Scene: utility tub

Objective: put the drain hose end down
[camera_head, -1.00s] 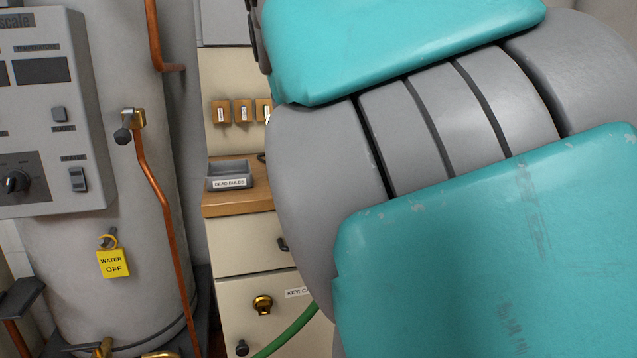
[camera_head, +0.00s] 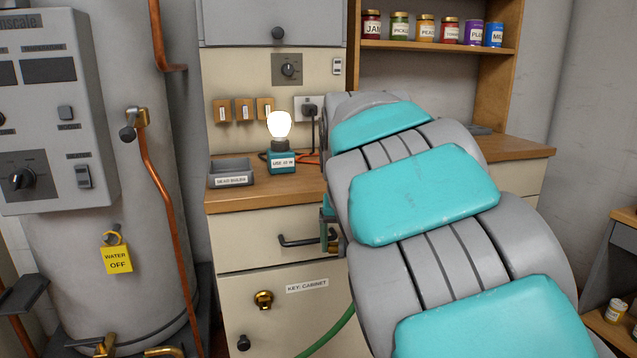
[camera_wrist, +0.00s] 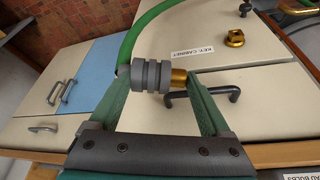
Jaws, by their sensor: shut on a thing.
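The drain hose end is a grey ribbed collar (camera_wrist: 152,76) with a brass tip (camera_wrist: 179,77), at the middle of the wrist view. The green hose (camera_wrist: 150,30) curves up from the collar. My gripper (camera_wrist: 158,76) is shut on this end, one green finger on each side. In the head view my gripper (camera_head: 328,212) is mostly hidden behind my arm, in front of the cabinet drawer. The brass tip shows just below it, near the dark drawer handle. The green hose (camera_head: 332,332) hangs lower, partly behind my arm.
The cabinet (camera_head: 275,240) has a "KEY: CABINET" label and brass knob (camera_head: 263,300). Its wooden counter (camera_head: 240,202) holds a "DEAD BULBS" tray (camera_head: 231,180) and a lit bulb on a teal base (camera_head: 282,162). A grey tank (camera_head: 75,270) with copper pipes stands left.

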